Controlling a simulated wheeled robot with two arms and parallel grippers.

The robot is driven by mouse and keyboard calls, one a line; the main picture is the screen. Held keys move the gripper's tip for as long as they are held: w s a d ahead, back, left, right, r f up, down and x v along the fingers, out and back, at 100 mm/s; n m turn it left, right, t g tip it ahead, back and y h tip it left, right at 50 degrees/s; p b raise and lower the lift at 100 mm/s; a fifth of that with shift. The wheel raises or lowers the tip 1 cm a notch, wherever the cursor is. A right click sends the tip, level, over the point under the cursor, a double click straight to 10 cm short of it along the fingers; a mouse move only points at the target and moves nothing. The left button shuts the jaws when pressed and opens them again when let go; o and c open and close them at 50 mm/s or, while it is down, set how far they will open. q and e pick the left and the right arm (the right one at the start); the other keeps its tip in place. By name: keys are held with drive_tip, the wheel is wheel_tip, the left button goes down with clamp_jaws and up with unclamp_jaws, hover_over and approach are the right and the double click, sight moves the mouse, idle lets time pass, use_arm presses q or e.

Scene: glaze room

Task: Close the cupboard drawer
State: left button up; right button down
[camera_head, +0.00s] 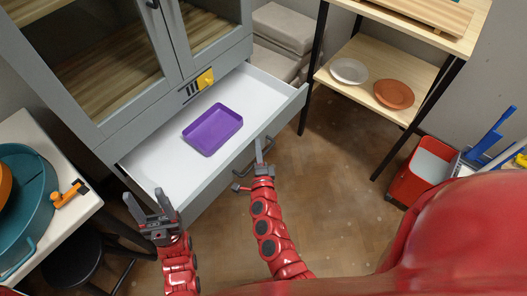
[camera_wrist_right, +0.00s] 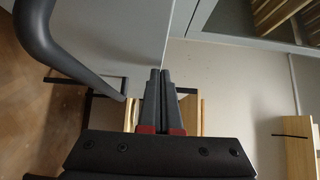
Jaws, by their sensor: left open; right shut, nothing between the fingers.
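The cupboard drawer (camera_head: 288,112) is pulled well out of the grey cupboard (camera_head: 120,108), its white inside open to view. A purple tray (camera_head: 213,130) lies in it. My right gripper (camera_head: 259,145) is shut and empty at the drawer's front, close to the dark handle (camera_head: 238,187) and partly hiding it. Whether it touches the front is unclear. In the right wrist view the closed fingers (camera_wrist_right: 161,76) point towards the pale drawer front, with the handle (camera_wrist_right: 42,45) at left. My left gripper (camera_head: 150,205) is open and empty near the drawer's left front corner.
A table with a teal basin (camera_head: 28,200) stands at left, a black stool (camera_head: 72,258) beneath its edge. A wooden shelf (camera_head: 380,75) with two plates stands at the back right. A red bin (camera_head: 424,170) is at right. The floor between is clear.

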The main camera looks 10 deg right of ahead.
drive_tip(key=shift+w, duration=0.1)
idle(0.3)
drive_tip(key=w+a+b, duration=0.1)
drive_tip(key=w+a, duration=0.1)
drive_tip(key=w, duration=0.1)
drive_tip(key=w+a+b, duration=0.1)
drive_tip(key=w+a, duration=0.2)
drive_tip(key=w, duration=0.1)
drive_tip(key=w+a+b, duration=0.2)
drive_tip(key=w+a, duration=0.1)
drive_tip(key=shift+w+a+f, duration=0.1)
drive_tip(key=shift+w+f, duration=0.05)
drive_tip(key=shift+w, duration=0.15)
drive_tip(key=w+a+b, duration=0.2)
drive_tip(key=w, duration=0.1)
drive_tip(key=w+a+b, duration=0.2)
drive_tip(key=w+a, duration=0.1)
drive_tip(key=shift+w+a+b, duration=0.1)
drive_tip(key=shift+w+b, duration=0.1)
drive_tip(key=shift+b, duration=0.2)
drive_tip(key=shift+w+a+b, duration=0.75)
drive_tip(key=shift+w+b, duration=0.05)
drive_tip(key=shift+w, duration=0.25)
